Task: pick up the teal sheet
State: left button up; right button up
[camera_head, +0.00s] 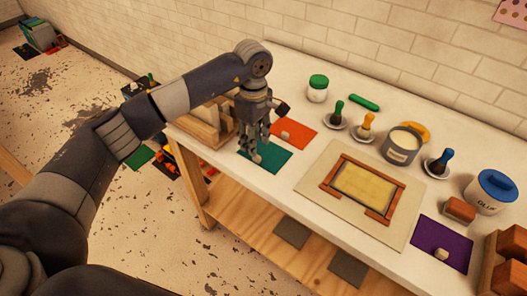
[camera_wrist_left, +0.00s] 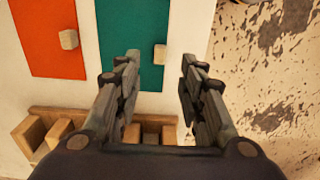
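The teal sheet (camera_head: 275,164) lies flat on the white table near its front left edge. It also shows in the left wrist view (camera_wrist_left: 143,30), with a small pale block (camera_wrist_left: 160,54) on its right part. My left gripper (camera_head: 254,153) is above the sheet, pointing down and hiding part of it. In the left wrist view the fingers of my left gripper (camera_wrist_left: 160,62) are apart, with the small block in line with the gap between them. Nothing is held. I cannot tell the exact height above the sheet. My right gripper is not in view.
An orange sheet (camera_head: 299,134) with a small block lies behind the teal one. A wooden rack (camera_head: 204,127) stands left of it. A wood-framed panel (camera_head: 368,187) on a beige mat (camera_head: 316,180) lies right. Pots and brushes stand further back. The table's front edge is close by.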

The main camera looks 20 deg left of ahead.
aim_at(265, 151)
pick_arm(q)
jog(key=shift+s+d+f+p, duration=0.1)
jog(key=shift+d+f+p, duration=0.05)
jog(key=shift+f+p, duration=0.45)
notch_tip(265, 151, down, 4)
jog(key=shift+r+p, duration=0.25)
jog(key=shift+p, duration=0.45)
jog(key=shift+f, duration=0.35)
grip_shut()
